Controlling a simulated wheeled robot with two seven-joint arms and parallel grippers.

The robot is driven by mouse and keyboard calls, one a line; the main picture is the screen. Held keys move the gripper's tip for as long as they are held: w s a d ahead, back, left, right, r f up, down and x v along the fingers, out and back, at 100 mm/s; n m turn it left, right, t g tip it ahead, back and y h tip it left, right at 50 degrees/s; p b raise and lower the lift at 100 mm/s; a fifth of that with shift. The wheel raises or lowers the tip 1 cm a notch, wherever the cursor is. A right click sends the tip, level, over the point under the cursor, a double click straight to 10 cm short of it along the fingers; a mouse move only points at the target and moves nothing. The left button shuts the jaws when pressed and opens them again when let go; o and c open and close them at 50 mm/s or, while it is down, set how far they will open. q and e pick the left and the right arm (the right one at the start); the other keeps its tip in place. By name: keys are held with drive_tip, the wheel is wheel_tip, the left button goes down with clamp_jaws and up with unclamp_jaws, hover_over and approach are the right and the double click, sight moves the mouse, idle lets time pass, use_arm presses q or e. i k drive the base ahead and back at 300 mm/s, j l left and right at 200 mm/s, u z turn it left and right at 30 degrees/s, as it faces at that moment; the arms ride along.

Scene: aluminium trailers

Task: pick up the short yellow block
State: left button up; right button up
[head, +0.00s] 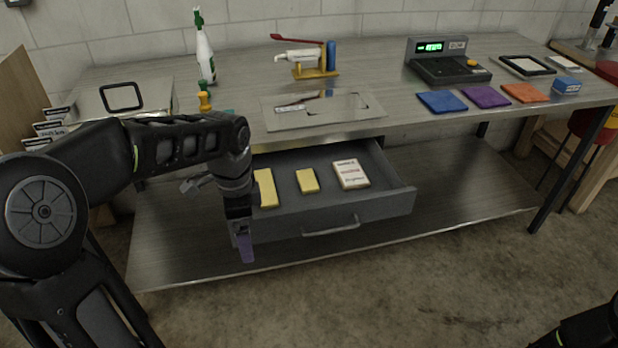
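The short yellow block (307,181) lies flat in the open drawer (388,204), in the middle of its floor. A longer yellow block (265,188) lies to its left, and a white box with red print (350,174) lies to its right. My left gripper (245,250) hangs down in front of the drawer's left front corner, apart from the blocks and left of the short one. Its fingers look narrow from this side, and whether they are apart does not show. My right gripper is out of view; only part of my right arm shows at the bottom right corner.
The drawer hangs under a metal table (380,75) and is pulled out, with its handle (331,228) at the front. A metal plate (322,108) lies on the tabletop above it. A scale (447,65) and coloured cloths stand right. A lower shelf (460,190) runs beneath.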

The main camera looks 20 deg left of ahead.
sight(308, 183)
drive_tip(key=i, duration=0.9)
